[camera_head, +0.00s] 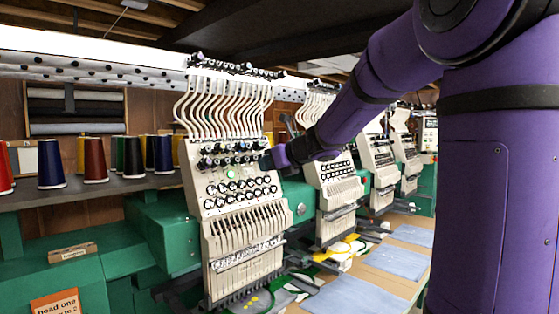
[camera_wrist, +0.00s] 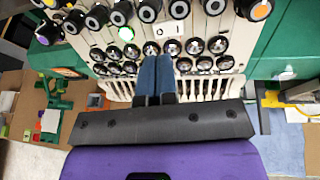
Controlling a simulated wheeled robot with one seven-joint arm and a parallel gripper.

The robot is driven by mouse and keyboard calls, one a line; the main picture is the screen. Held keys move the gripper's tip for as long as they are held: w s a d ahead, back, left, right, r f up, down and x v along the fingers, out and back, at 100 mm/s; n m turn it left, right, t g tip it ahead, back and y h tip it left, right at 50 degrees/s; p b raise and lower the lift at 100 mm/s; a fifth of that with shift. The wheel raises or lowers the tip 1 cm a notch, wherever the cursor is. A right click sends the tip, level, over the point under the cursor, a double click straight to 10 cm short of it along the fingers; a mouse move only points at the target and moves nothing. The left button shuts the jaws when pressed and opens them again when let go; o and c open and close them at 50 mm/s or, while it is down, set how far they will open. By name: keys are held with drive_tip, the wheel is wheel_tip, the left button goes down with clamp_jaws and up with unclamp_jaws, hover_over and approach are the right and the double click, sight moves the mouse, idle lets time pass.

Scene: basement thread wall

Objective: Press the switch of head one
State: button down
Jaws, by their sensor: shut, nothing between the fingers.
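Embroidery head one, a cream panel (camera_head: 212,204) on a green machine, stands left of centre in the head view, with an orange "head one" sign (camera_head: 55,302) at lower left. A round green-lit button (camera_head: 231,173) sits on its panel among dark knobs and round dials. It also shows in the wrist view (camera_wrist: 126,33), left of a small white plate (camera_wrist: 167,30) that seems to read "0 1". My gripper (camera_wrist: 157,60) is shut and empty, its blue fingers together in front of the dials, below and right of the lit button. In the head view my gripper (camera_head: 268,161) is at the panel's right edge.
Thread cones (camera_head: 95,160) stand on a shelf at left. More embroidery heads (camera_head: 335,180) line up to the right behind my arm. Blue cloths (camera_head: 365,298) lie on the tan table at lower right. Curved white thread tubes (camera_head: 225,105) rise above the panel.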

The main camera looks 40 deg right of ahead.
sight(250, 171)
drive_tip(key=shift+x, duration=2.85)
drive_tip(key=shift+w, duration=0.1)
drive_tip(key=shift+w+a, duration=0.1)
drive_tip(key=shift+d+r, duration=0.1)
drive_tip(key=shift+d, duration=0.3)
drive_tip(key=shift+w+d, duration=0.1)
drive_tip(key=shift+d, duration=0.25)
